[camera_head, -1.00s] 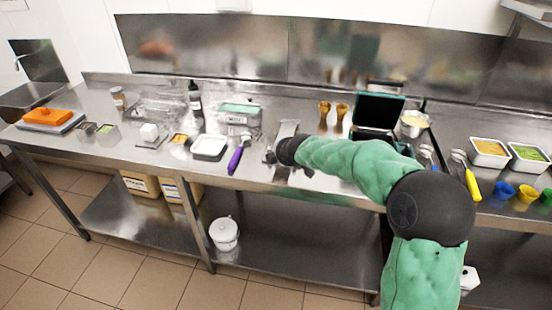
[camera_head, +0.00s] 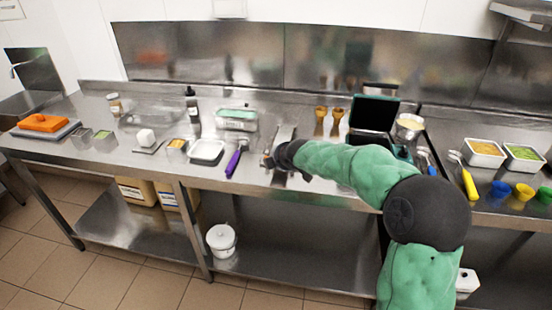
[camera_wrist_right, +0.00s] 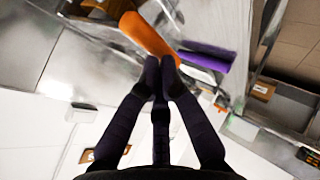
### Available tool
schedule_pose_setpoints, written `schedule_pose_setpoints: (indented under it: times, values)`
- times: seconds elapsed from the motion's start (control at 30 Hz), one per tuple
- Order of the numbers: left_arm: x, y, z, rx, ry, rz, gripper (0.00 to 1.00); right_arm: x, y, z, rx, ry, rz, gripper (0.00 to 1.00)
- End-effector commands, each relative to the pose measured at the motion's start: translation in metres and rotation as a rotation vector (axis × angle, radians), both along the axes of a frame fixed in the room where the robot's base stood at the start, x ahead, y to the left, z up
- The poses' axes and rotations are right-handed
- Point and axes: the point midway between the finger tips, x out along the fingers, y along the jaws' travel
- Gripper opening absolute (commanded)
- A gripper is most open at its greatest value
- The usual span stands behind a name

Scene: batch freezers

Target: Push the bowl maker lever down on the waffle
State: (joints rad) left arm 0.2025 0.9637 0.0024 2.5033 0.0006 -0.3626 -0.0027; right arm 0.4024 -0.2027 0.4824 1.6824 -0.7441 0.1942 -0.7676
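The bowl maker (camera_head: 284,132) appears as a narrow metal device on the counter, left of my right arm in the head view. My right gripper, at its near end, is small and mostly hidden there. In the right wrist view my right gripper (camera_wrist_right: 162,66) has its fingertips nearly together. An orange bar (camera_wrist_right: 145,33), perhaps the lever handle, ends right at the tips; I cannot tell whether they touch or grip it. I cannot make out the waffle. My left gripper is not in view.
A purple-handled tool (camera_head: 236,160) lies just left of the bowl maker. A white tray (camera_head: 207,151) is farther left. An open dark-lidded appliance (camera_head: 375,113) and two waffle cones (camera_head: 329,118) stand behind my arm. The counter's front edge is close below the gripper.

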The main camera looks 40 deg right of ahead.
Motion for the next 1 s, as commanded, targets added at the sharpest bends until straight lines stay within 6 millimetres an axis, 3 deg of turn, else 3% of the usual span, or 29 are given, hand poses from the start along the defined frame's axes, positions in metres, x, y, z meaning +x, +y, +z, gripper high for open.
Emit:
schedule_pose_setpoints:
  times: [0.03,0.1,1.0]
  values:
    - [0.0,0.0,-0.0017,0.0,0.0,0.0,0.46,-0.0069,0.0053,-0.0324,0.02,0.061,0.001,0.36]
    - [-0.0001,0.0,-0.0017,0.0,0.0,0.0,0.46,-0.0069,0.0052,-0.0325,0.019,0.061,0.002,0.52]
    - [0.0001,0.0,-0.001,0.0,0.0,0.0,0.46,-0.0104,0.0087,-0.0248,0.017,0.057,0.007,0.52]
